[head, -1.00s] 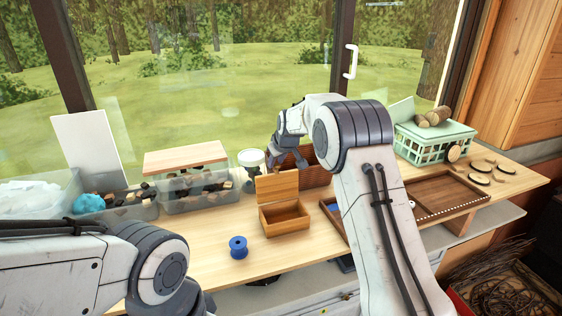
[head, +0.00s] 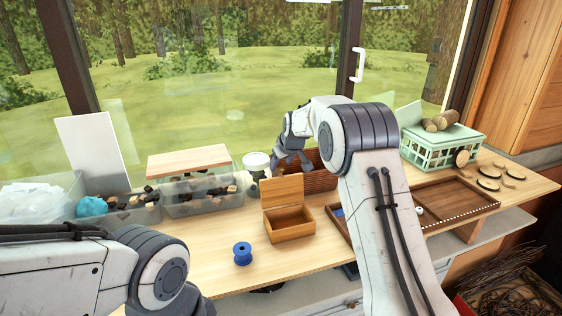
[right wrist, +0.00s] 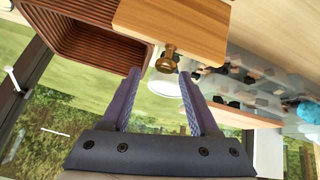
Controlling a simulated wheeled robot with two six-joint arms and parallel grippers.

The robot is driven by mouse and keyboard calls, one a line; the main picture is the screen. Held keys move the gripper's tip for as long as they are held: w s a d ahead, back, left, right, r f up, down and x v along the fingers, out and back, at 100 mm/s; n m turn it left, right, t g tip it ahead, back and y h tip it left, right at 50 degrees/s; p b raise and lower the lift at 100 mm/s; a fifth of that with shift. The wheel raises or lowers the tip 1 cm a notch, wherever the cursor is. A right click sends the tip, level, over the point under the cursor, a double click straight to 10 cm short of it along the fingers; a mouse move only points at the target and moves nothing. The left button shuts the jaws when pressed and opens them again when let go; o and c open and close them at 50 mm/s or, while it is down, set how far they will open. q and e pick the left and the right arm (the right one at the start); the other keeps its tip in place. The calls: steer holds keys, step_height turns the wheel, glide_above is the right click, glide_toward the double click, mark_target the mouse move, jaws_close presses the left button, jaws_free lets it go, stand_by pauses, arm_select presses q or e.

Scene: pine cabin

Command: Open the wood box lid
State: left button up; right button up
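The wood box (head: 290,224) stands on the bench with its lid (head: 283,193) raised about upright at the back, so the box is open and looks empty. My right gripper (head: 284,169) is just behind the raised lid. In the right wrist view, the open right gripper (right wrist: 160,74) has its two fingers apart with nothing held. The lid (right wrist: 175,25) shows there with a round brass-coloured knob (right wrist: 168,60) just beyond and between the fingertips, apart from both. My left arm comes in at the left of the head view, but its gripper is hidden.
A woven basket (head: 321,174) stands close behind the box. A blue spool (head: 242,253) is in front to the left. Clear bins (head: 203,204) stand at the left, a wooden tray (head: 468,202) and green crate (head: 442,150) at the right. The bench front is mostly clear.

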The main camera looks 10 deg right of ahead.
steer(key=shift+a, duration=0.1)
steer(key=shift+s+r, duration=0.2)
steer(key=b+v, duration=0.4)
steer(key=v, duration=0.6)
steer(key=shift+s, duration=0.1)
